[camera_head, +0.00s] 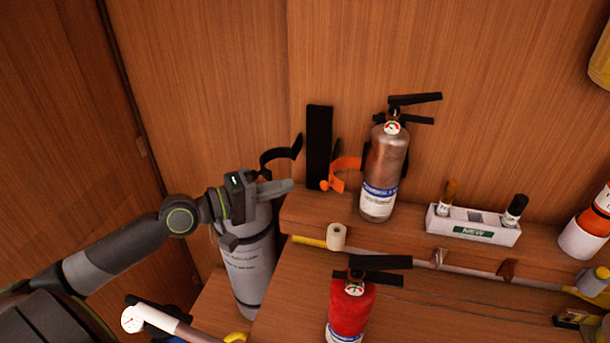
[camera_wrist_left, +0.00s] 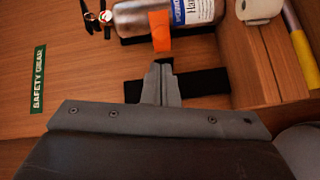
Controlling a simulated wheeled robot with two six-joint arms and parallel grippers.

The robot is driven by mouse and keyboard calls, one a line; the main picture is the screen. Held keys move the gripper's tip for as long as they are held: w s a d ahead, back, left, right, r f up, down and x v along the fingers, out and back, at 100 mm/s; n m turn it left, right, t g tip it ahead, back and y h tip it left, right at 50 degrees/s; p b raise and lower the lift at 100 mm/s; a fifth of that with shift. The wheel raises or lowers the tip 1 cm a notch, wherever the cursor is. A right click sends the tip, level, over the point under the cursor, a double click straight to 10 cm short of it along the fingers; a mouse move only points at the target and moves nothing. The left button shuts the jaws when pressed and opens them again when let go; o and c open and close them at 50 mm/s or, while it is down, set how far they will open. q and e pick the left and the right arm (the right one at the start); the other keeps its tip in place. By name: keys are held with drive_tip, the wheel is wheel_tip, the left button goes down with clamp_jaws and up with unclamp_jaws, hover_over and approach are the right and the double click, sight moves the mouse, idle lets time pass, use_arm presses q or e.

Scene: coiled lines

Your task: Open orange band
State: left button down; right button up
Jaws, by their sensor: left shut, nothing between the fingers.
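The orange band (camera_head: 345,165) is on the left side of a silver extinguisher (camera_head: 384,165) against the wood wall. In the head view a small orange tab hangs at its left end, beside a black backing strip (camera_head: 319,145). In the left wrist view the band (camera_wrist_left: 160,31) lies across the silver extinguisher (camera_wrist_left: 188,14). I cannot tell whether its clasp is fastened. My left gripper (camera_head: 286,187) is shut and empty, left of the band and apart from it in the head view. Its closed fingers (camera_wrist_left: 160,70) point toward the band in the wrist view. My right gripper is not visible.
A grey cylinder (camera_head: 250,268) stands below my left gripper. A curved black band (camera_head: 281,154) sticks out above it. A red extinguisher (camera_head: 350,311), a cream roll (camera_head: 336,236) and a white holder (camera_head: 472,226) are to the right.

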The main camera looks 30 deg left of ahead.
use_arm(q)
drive_tip(key=p+x, duration=0.2)
drive_tip(key=x, duration=0.3)
drive_tip(key=shift+w+d, duration=0.2)
drive_tip(key=shift+w, duration=0.15)
idle(0.3)
